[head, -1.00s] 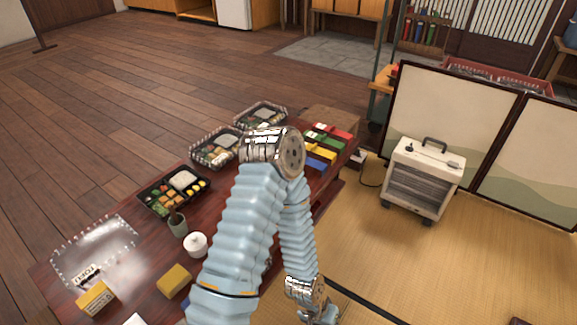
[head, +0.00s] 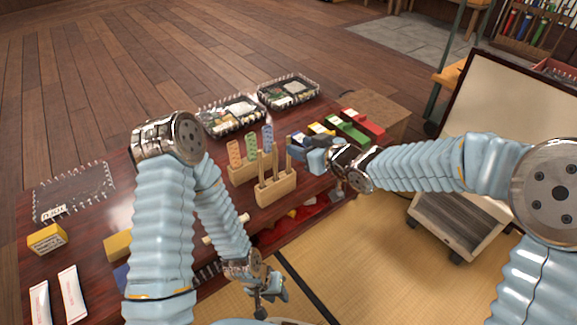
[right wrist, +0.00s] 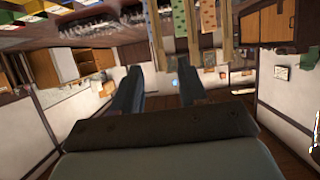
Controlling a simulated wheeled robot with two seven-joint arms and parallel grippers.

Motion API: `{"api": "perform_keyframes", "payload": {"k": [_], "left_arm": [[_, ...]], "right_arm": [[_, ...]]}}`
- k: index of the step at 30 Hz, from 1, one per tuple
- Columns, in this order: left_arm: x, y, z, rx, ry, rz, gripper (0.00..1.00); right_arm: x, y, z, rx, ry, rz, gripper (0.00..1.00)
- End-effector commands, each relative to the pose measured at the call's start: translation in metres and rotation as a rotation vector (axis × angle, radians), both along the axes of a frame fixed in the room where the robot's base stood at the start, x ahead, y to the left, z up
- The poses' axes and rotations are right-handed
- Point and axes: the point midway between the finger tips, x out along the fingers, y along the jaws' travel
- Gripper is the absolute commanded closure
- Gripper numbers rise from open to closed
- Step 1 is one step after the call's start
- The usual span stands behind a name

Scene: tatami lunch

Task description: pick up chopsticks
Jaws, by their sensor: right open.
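Thin wooden chopsticks (head: 262,168) stand upright in a light wooden holder (head: 276,191) on the dark red table. In the right wrist view chopsticks (right wrist: 157,36) hang across the top, near my fingertips. My right gripper (head: 298,150) is open at the upper right of the holder, close to the rightmost chopsticks; I cannot tell whether it touches them. Its spread fingers (right wrist: 160,72) show nothing clamped between them. My left gripper (head: 268,293) is low, beyond the table's front edge over the tatami; its jaw state is unclear.
A second wooden holder (head: 240,172) with patterned upright pieces stands behind the first. Bento trays (head: 231,115), coloured boxes (head: 348,131) and a wooden box (head: 376,108) are at the back. A yellow box (head: 46,239) and white packets (head: 72,292) lie left.

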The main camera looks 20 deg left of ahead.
Motion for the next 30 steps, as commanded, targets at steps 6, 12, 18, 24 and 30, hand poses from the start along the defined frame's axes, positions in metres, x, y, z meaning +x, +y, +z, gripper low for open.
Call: {"api": "perform_keyframes", "payload": {"k": [6,12,18,24,30], "left_arm": [[0.0,0.0,-0.002,0.0,0.001,0.0,0.68],[0.0,0.0,-0.004,-0.001,0.002,-0.001,0.68],[0.0,-0.001,-0.004,-0.001,0.002,-0.001,0.68],[0.0,-0.001,-0.004,-0.001,0.001,0.0,0.68],[0.0,-0.001,-0.004,-0.001,0.001,0.0,0.68]], "right_arm": [[0.01,0.014,-0.009,-0.002,0.001,0.0,0.57],[0.027,0.038,-0.023,-0.002,0.001,0.0,0.57],[0.035,0.046,-0.027,-0.001,0.002,-0.001,0.57],[0.035,0.046,-0.027,-0.001,0.002,-0.001,0.65],[0.035,0.046,-0.027,-0.001,0.002,-0.002,0.96]]}}
